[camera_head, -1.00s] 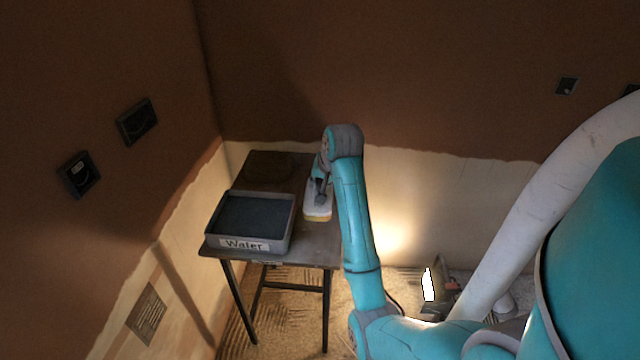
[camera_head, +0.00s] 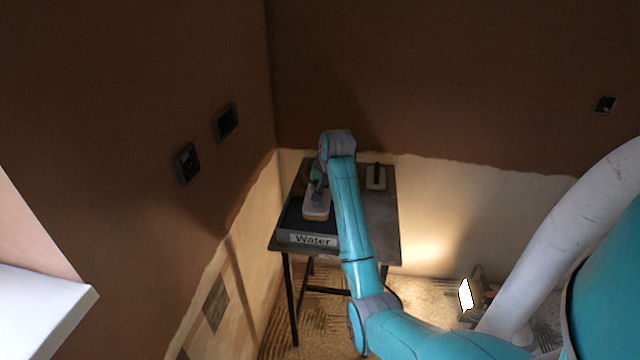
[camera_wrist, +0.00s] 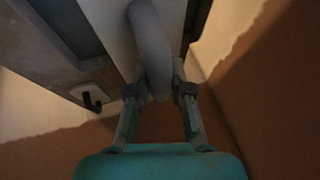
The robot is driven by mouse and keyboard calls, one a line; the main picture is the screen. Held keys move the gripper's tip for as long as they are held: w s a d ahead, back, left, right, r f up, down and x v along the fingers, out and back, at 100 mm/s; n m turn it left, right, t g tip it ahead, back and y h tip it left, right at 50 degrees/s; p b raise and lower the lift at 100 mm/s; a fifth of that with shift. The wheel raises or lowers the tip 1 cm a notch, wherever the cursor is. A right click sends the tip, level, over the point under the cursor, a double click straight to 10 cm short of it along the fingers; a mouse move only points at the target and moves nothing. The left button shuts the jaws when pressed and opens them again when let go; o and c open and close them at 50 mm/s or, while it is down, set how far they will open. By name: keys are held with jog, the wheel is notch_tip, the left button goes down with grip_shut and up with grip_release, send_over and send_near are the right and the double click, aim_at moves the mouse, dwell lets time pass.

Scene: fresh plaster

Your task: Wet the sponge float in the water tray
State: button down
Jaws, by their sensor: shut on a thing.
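My gripper (camera_head: 318,186) is shut on the sponge float (camera_head: 316,205), a pale board with a yellowish underside. In the wrist view my gripper (camera_wrist: 160,92) has its fingers around the float's grey curved handle (camera_wrist: 150,40). My arm hides the tray's right side.
The dark table (camera_head: 387,232) stands in the corner between two half-plastered walls. A second float (camera_head: 376,182) with a dark handle lies at its back right. A lit work lamp (camera_head: 467,294) stands on the floor to the right. Wall boxes (camera_head: 225,122) are on the left wall.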

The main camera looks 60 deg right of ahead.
jog(key=shift+f, duration=2.3)
jog(key=shift+f, duration=0.6)
dwell(0.4)
jog(key=shift+r, duration=3.6)
